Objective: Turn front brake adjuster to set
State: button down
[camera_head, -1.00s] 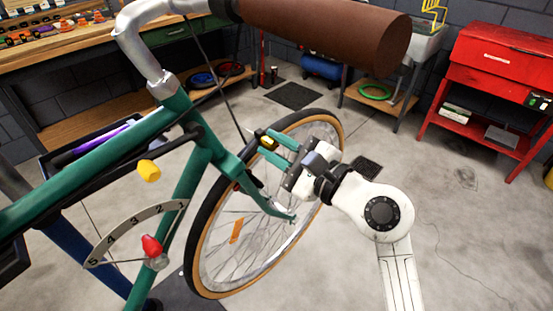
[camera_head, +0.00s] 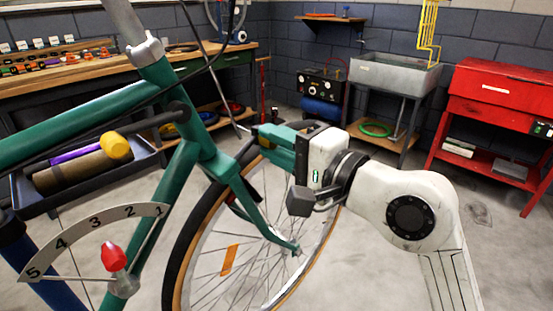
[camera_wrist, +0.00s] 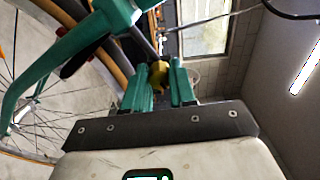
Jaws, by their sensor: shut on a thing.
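My gripper (camera_head: 264,138) has teal fingers and is at the bike's front wheel, just right of the green fork. In the wrist view its two fingers (camera_wrist: 159,88) are on either side of a small yellow piece (camera_wrist: 157,75), which looks like the front brake adjuster. The jaws are shut on it. In the head view the fingers and gripper body mostly hide this piece, and no mark of its setting is visible. A dark cable or rod runs by the fingertips.
The green bike frame (camera_head: 180,190) and front wheel (camera_head: 178,235) stand close left of my arm. A red cabinet (camera_head: 495,95) and sink (camera_head: 395,75) stand behind.

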jog(key=shift+w+f+n+b, duration=0.1)
jog(key=shift+f+n+b, duration=0.05)
jog(key=shift+n+b, duration=0.25)
jog(key=c, duration=0.9)
grip_release()
jog(key=shift+d, duration=0.1)
jog(key=v, duration=1)
jog(key=shift+s+d, duration=0.25)
jog(key=shift+s, duration=0.05)
